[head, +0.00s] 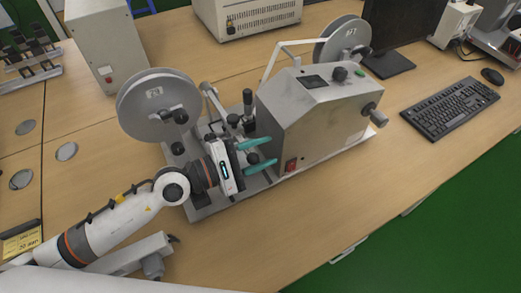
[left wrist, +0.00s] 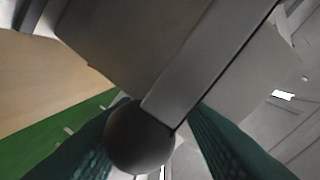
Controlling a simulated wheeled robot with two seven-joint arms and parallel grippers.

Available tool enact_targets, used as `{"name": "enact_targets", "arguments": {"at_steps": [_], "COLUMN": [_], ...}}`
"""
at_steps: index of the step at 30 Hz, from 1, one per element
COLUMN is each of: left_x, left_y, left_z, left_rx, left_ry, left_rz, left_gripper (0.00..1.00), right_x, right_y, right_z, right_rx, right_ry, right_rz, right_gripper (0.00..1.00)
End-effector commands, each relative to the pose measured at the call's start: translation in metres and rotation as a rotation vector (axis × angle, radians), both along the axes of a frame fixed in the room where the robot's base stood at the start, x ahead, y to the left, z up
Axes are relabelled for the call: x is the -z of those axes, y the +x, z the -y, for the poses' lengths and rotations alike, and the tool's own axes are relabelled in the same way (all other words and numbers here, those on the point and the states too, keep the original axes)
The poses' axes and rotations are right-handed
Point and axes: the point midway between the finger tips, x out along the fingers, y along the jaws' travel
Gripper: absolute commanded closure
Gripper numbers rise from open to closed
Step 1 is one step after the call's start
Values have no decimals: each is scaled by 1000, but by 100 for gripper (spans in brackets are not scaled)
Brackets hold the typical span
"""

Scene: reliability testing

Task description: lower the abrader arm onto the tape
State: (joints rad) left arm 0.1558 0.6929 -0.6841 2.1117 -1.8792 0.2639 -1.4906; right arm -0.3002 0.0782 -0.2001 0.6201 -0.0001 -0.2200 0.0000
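The tape machine has a grey body (head: 312,112), a left reel (head: 158,104) and a right reel (head: 342,38). My left gripper (head: 271,151) is over the machine's front deck, its two teal fingers apart. In the left wrist view, a dark ball knob (left wrist: 139,138) at the end of a grey bar (left wrist: 205,70), seemingly the abrader arm, lies between the fingers. A gap shows between the knob and the right finger; contact on the left is unclear. The arm's tilt and the tape under it cannot be made out. My right gripper is not in view.
An upright black-knobbed lever (head: 248,98) stands behind my gripper, close to the machine body. A red switch (head: 291,166) is on the body's front. A keyboard (head: 450,107) and monitor are to the right. The table (head: 270,225) is clear in front of the machine.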

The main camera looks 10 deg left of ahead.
Motion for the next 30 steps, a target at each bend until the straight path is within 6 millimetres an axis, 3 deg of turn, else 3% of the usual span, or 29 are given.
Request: {"name": "enact_targets", "arguments": {"at_steps": [11, 24, 30], "left_x": [-7, -83, -100], "left_y": [0, 0, 0], "left_z": [0, 0, 0], "left_rx": [-1, -1, 0], "left_ry": [-1, -2, -1], "left_rz": [7, 7, 4], "left_gripper": [55, 55, 55], "right_x": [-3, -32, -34], "right_y": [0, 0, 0], "right_z": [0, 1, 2], "right_rx": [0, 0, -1], "right_ry": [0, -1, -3], "right_rz": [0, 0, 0], "right_gripper": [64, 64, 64]}}
